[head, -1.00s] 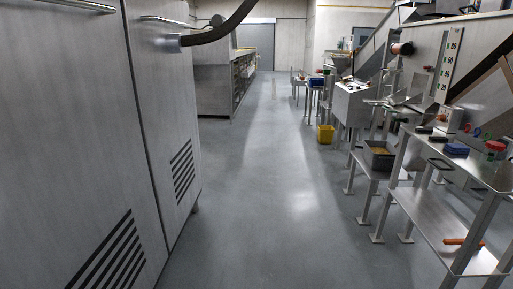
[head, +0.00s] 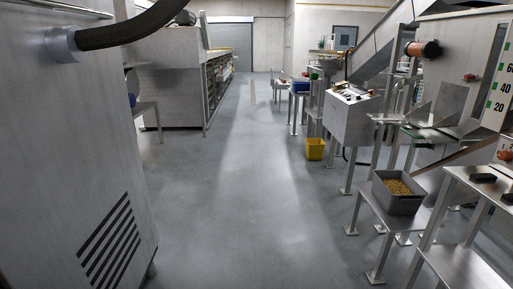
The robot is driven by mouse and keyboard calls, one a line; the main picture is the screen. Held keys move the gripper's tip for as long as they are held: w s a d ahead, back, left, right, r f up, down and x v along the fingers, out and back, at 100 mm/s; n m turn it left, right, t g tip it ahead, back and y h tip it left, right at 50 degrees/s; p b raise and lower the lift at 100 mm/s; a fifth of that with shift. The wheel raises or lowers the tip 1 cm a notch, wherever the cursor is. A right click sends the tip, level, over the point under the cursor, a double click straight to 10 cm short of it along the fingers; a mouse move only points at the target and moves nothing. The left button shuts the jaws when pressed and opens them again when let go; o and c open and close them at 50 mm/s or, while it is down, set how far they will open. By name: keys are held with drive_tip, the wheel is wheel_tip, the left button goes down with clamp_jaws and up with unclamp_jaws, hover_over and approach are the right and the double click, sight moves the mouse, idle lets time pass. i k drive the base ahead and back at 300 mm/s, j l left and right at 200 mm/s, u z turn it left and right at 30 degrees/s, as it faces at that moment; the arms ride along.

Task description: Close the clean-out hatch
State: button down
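I cannot make out the clean-out hatch for certain in the head view. A grey machine with an inclined conveyor (head: 378,48) stands at the right, with an orange-capped cylinder (head: 424,49) and a slanted metal chute (head: 447,103) on its side. A large metal cabinet (head: 70,150) with dark vent slots fills the left side. My gripper is not in view.
The grey floor aisle (head: 235,180) ahead is clear. At the right stand a control box (head: 350,115), a low stand with a grey bin of yellowish pieces (head: 398,193), and a metal table (head: 455,265). A yellow bucket (head: 315,149) stands on the floor.

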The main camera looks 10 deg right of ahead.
sight(428, 120)
drive_tip(key=i+z, duration=0.1)
drive_tip(key=i, duration=0.55)
drive_tip(key=i+j, duration=0.1)
drive_tip(key=i, duration=0.5)
drive_tip(key=i+j+z, duration=0.15)
drive_tip(key=i, duration=0.5)
drive_tip(key=i+z, duration=0.95)
drive_tip(key=i+j+z, duration=0.3)
drive_tip(key=z, duration=0.15)
drive_tip(key=i+j+z, duration=0.5)
drive_tip(key=k+l, duration=0.05)
drive_tip(key=l, duration=0.05)
